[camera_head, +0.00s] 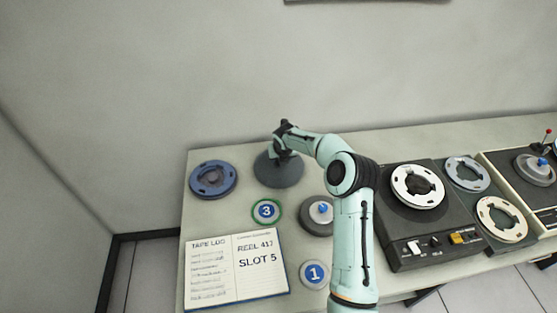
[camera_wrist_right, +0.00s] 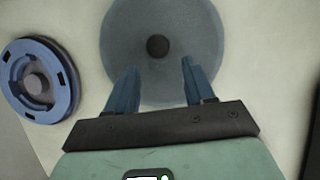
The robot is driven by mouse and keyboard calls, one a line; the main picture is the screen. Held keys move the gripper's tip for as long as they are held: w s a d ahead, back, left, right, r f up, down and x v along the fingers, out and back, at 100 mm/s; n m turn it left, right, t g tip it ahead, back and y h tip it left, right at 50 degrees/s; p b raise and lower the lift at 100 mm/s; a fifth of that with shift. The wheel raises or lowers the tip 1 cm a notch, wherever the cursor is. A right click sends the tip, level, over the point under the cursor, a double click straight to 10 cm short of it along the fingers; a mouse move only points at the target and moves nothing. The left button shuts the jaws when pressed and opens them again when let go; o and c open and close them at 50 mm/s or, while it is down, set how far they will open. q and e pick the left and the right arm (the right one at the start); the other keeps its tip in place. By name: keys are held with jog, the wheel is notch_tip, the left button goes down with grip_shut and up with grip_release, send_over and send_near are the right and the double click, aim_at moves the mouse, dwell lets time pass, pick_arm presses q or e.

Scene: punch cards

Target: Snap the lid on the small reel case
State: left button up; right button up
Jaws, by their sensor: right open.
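A round grey smoky disc with a dark central knob (camera_head: 279,177), which looks like a case lid, lies flat on the table; it also shows in the right wrist view (camera_wrist_right: 195,30). My right gripper (camera_head: 279,156) is over this disc; in the right wrist view my right gripper (camera_wrist_right: 158,88) is open, fingers apart, with the knob ahead of its fingertips and nothing between them. A smaller grey round piece with a blue knob (camera_head: 318,213) sits nearer, partly hidden by my right arm. I cannot tell for sure which piece is the small reel case. My left gripper is out of view.
A blue reel (camera_head: 213,179) lies left of the disc. Round badges marked 3 (camera_head: 266,211) and 1 (camera_head: 314,274) and an open tape log (camera_head: 237,267) lie nearer. A tape deck (camera_head: 412,247) with several reels stands right. A wall rises behind the table.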

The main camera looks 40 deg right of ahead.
jog(key=shift+x, duration=2.95)
jog(key=shift+w, duration=0.1)
jog(key=c, duration=0.8)
jog(key=shift+r, duration=3.6)
jog(key=shift+a, duration=0.15)
jog(key=w+a, duration=0.7)
jog(key=a, duration=0.3)
send_over(212, 179)
jog(key=shift+f, duration=1.55)
